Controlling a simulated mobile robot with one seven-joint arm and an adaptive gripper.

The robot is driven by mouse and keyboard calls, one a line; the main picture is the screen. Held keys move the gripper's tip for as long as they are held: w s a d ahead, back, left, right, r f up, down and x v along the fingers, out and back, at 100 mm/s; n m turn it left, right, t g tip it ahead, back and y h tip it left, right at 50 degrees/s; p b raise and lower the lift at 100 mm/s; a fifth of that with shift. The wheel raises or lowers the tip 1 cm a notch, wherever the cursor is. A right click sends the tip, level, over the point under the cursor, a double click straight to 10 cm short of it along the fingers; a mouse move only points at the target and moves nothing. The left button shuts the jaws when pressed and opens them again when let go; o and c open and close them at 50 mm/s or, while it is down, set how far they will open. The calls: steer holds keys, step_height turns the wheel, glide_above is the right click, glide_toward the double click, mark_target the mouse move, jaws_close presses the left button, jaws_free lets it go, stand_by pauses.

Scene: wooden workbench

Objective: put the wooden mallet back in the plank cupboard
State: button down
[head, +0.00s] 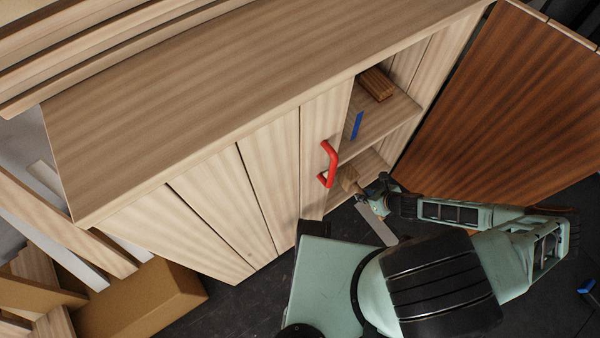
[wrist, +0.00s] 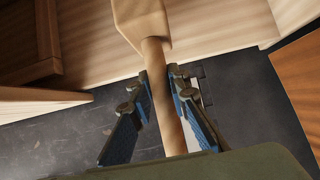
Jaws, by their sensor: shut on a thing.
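The plank cupboard (head: 210,85) is pale striped wood. A panel with a red handle (head: 328,163) stands beside its open compartment, where shelves show. My gripper (wrist: 159,78) is shut on the handle of the wooden mallet (wrist: 140,22), one blue-padded finger on each side. The mallet head points away from me, near pale wood of the cupboard in the wrist view. In the head view, the mallet (head: 349,179) is at the lower part of the opening, with my gripper (head: 368,193) just outside it. I cannot tell whether the mallet touches the cupboard.
A brown wooden block (head: 376,84) and a blue item (head: 357,125) are at the upper shelf (head: 385,118). A large reddish-brown panel (head: 500,100) stands right of the opening. A cardboard box (head: 140,300) and planks lie at the lower left. Dark floor (head: 240,315) shows in front.

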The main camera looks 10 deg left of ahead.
mark_target(346, 167)
steer(key=w+a+b, duration=0.2)
steer(key=w+a, duration=0.4)
steer(key=w+a+b, duration=0.2)
steer(key=w+a, duration=0.4)
steer(key=shift+w+a, duration=0.2)
steer(key=shift+w, duration=0.2)
step_height(346, 167, down, 4)
steer(key=shift+w+a+r+b, duration=0.1)
steer(key=shift+r+b, duration=0.15)
steer(key=shift+b, duration=0.95)
steer(key=c, duration=1.8)
jaws_free()
steer(key=shift+r, duration=0.1)
steer(key=p+v, duration=0.5)
steer(key=v, duration=0.7)
